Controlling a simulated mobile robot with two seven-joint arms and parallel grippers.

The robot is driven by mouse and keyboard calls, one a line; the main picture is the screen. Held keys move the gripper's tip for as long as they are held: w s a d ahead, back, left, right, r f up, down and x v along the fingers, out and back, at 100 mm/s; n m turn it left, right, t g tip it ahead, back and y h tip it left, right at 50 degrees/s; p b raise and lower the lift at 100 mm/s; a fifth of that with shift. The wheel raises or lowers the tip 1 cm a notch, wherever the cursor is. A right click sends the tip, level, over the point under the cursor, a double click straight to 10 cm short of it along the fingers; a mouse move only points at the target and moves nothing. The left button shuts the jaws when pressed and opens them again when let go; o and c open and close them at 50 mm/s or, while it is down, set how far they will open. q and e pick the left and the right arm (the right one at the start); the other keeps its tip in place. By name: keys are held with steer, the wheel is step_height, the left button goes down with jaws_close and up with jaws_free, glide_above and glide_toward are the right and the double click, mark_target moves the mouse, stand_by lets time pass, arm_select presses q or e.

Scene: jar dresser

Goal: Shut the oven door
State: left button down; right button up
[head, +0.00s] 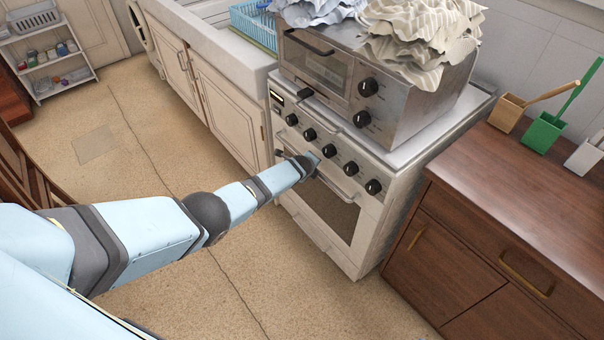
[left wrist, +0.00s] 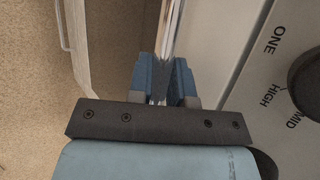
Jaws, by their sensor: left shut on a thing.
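The white oven (head: 375,215) has a row of black knobs above its door. The oven door (head: 331,208), with a dark glass window, stands upright and looks about level with the oven front; I cannot tell whether a small gap is left. My left gripper (head: 310,164) is at the metal bar handle (head: 345,193) along the door's top. In the left wrist view, the blue fingers of the left gripper (left wrist: 165,82) are shut around the shiny handle bar (left wrist: 170,35). My arm hides the handle's left part in the head view. My right gripper is not in view.
A steel countertop oven (head: 340,80) with crumpled cloths (head: 425,35) sits on top. A brown wooden cabinet (head: 480,235) stands right, and a cream sink cabinet (head: 215,95) left. The tan floor (head: 190,150) before the oven is clear.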

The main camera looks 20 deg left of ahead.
arm_select(q)
steer(key=shift+w+d+r, duration=0.25)
steer(key=shift+w+r, duration=0.1)
steer(key=shift+r, duration=0.05)
steer(key=c, duration=1.1)
jaws_free()
steer(key=shift+w+d, duration=0.15)
steer(key=shift+o, duration=0.2)
steer(key=shift+s+r+p, duration=0.35)
steer(key=shift+p, duration=0.4)
steer(key=a+p+v, duration=0.1)
steer(key=p+v, duration=0.4)
steer(key=v, duration=0.7)
steer(key=shift+s+d, duration=0.3)
steer(key=shift+s, duration=0.15)
steer(key=shift+r, duration=0.1)
